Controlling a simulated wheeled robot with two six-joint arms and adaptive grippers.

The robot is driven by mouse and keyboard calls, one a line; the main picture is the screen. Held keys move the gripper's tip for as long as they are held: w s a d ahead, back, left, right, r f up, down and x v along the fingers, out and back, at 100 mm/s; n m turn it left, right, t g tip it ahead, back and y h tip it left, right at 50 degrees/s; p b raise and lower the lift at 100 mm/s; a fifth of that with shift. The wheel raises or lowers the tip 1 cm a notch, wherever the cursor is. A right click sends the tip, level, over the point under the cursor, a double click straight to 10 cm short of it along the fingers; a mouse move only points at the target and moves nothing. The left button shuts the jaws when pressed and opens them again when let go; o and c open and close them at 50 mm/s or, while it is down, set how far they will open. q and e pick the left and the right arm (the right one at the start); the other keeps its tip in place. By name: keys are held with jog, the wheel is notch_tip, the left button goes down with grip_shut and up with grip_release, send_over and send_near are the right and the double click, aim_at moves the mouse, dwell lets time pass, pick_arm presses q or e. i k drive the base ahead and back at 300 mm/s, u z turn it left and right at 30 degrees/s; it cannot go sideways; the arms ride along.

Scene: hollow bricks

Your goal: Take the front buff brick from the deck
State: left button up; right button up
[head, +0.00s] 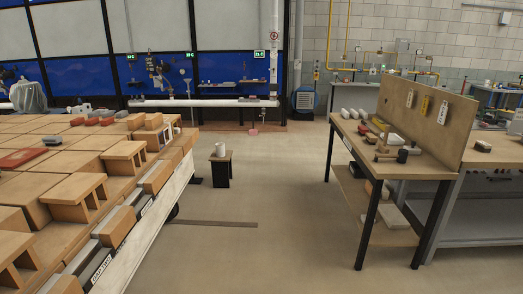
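The deck (62,165) is the broad tan surface on the left, with a pale side wall. Several buff hollow bricks with openings stand on it: one at the lower left edge (14,258), one in the middle (76,190) and one farther back (124,150). The nearest one is cut off by the picture's edge. Buff and grey bricks also lie in a row along the deck's right edge, such as a buff one (115,226). Which is the deck's front is not clear from this view. Neither of my grippers shows.
Red bricks (20,158) and a dark piece (52,140) lie on the deck. A small stool (221,158) with a white cup stands beyond it. A workbench (400,165) with an upright board stands at the right. The floor (265,200) between is mostly clear, with a dark strip.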

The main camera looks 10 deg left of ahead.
aim_at(155, 121)
jog(key=z, duration=0.05)
jog(key=i, duration=2.8)
jog(key=u, duration=0.75)
jog(key=i, duration=2)
jog(key=u, duration=1.05)
jog(key=i, duration=1.05)
jog(key=u, duration=0.3)
